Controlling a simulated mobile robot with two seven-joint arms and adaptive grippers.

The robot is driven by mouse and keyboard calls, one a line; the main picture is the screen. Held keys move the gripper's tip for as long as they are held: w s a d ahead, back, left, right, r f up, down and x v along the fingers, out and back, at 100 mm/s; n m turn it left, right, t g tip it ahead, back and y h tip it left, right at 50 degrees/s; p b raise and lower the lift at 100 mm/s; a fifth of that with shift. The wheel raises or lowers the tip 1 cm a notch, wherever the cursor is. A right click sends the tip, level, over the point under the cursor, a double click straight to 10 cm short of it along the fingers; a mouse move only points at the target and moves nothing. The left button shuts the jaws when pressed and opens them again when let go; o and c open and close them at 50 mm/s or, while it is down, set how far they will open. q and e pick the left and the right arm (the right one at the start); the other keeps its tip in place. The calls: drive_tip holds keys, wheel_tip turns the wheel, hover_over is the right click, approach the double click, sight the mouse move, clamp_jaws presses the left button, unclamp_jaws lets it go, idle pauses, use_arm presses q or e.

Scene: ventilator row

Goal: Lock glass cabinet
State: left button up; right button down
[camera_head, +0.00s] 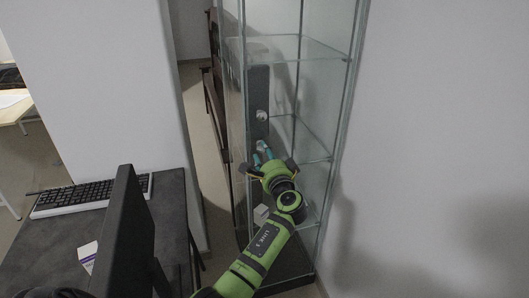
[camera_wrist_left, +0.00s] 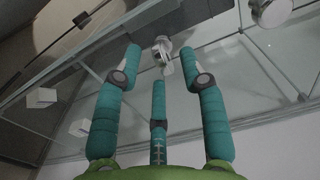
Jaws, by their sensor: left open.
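The tall glass cabinet (camera_head: 325,100) stands in the middle of the head view, with clear panes and glass shelves. A small round silver fitting (camera_head: 262,115) sits on a dark upright panel at its front; I cannot tell whether it is the lock. My left gripper (camera_head: 262,152) is in front of the cabinet, just below this fitting. In the left wrist view its teal fingers (camera_wrist_left: 160,62) are spread and empty. A small metal piece, perhaps a key or lock (camera_wrist_left: 162,46), shows beyond and between the fingertips; contact is unclear. A round silver knob (camera_wrist_left: 272,12) is at upper right. My right gripper is out of view.
A dark desk (camera_head: 175,205) with a keyboard (camera_head: 90,195) and a monitor (camera_head: 125,240) stands at left. A small white box (camera_head: 261,212) is low in the cabinet. White walls flank a narrow floor gap left of the cabinet.

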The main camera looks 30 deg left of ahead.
use_arm(q)
drive_tip(key=shift+w+a, duration=0.3)
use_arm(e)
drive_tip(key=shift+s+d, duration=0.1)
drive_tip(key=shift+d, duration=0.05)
use_arm(q)
clamp_jaws()
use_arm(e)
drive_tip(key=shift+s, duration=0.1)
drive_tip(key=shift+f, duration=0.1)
